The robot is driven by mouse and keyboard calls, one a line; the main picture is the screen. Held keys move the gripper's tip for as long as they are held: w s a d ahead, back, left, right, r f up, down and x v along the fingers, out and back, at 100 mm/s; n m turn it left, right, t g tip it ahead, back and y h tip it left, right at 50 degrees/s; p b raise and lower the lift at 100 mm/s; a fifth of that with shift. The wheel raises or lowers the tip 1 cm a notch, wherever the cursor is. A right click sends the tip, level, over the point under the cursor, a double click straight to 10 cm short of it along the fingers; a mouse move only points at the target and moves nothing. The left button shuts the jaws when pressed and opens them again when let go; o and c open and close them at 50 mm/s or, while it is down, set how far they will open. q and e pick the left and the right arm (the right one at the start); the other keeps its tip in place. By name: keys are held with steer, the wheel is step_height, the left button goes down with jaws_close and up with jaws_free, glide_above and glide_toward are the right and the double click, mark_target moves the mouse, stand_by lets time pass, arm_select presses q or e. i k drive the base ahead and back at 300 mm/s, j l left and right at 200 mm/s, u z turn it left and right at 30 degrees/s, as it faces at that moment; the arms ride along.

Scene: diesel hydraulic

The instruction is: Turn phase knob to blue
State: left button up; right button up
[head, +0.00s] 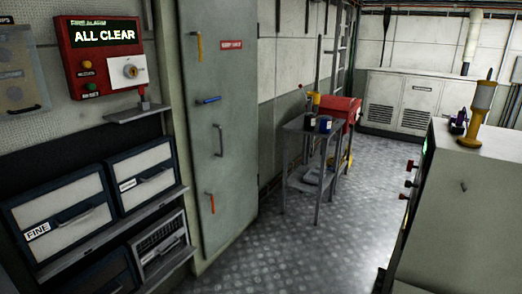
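No knob that I can identify as the phase knob shows in the head view. The box's display reads "ALL CLEAR". A grey-green console (465,205) stands at the right, with several small red-tipped controls (411,165) on its left-facing side. They are too small to read, and no blue marking is clear there. Neither of my grippers is in view.
A tall grey cabinet (222,130) with coloured handles stands right of the alarm box. Drawer units (62,218) are at the lower left. A small metal table (305,128) holds containers, beside a red box (345,108). The metal floor (290,250) between cabinet and console is open.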

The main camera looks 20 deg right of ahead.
mark_target(409, 184)
steer(key=i+z, duration=0.25)
steer(key=z, duration=0.2)
steer(key=i+z, duration=0.25)
steer(key=z, duration=0.2)
steer(key=i+j+z, duration=0.1)
steer(key=i+z, duration=0.15)
steer(key=z, duration=0.2)
steer(key=i+j+z, duration=0.2)
steer(key=z, duration=0.3)
